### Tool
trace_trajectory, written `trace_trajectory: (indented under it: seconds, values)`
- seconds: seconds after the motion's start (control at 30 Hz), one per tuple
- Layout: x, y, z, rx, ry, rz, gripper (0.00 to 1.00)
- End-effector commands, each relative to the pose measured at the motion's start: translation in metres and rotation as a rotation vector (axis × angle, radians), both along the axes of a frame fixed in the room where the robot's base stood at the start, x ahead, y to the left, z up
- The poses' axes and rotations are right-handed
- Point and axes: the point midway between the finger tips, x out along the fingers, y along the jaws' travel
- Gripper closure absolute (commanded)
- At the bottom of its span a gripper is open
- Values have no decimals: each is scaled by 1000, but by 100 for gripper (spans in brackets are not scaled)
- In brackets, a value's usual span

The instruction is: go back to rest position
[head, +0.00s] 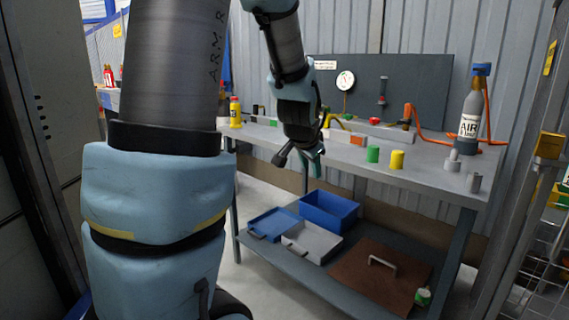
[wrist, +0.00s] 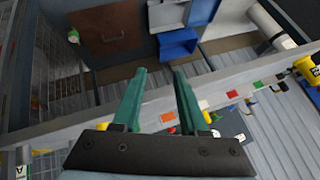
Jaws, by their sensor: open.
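My gripper (head: 312,157) hangs from my arm in front of the workbench (head: 430,178), near its front edge in the head view. In the wrist view its two green fingers (wrist: 160,72) stand apart with nothing between them. The wrist view is turned round, with the bench's front edge running behind the fingers and the lower shelf beyond. In the head view my arm links partly hide the bench's left part.
A wire rack (head: 535,245) stands at right. Floor shows left of the bench.

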Motion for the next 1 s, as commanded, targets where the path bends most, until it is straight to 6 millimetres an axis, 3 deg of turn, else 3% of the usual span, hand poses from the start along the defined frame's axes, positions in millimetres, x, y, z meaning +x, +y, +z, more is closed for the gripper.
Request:
trace_trajectory:
  seconds: [0.03,0.2,0.6,1.0]
  values:
    - [-16,26,-14,-25,77,92,57]
    - [-76,79,-49,-92,300,355,57]
    - [-180,136,-83,-153,594,771,57]
    - [-176,133,0,-152,586,758,57]
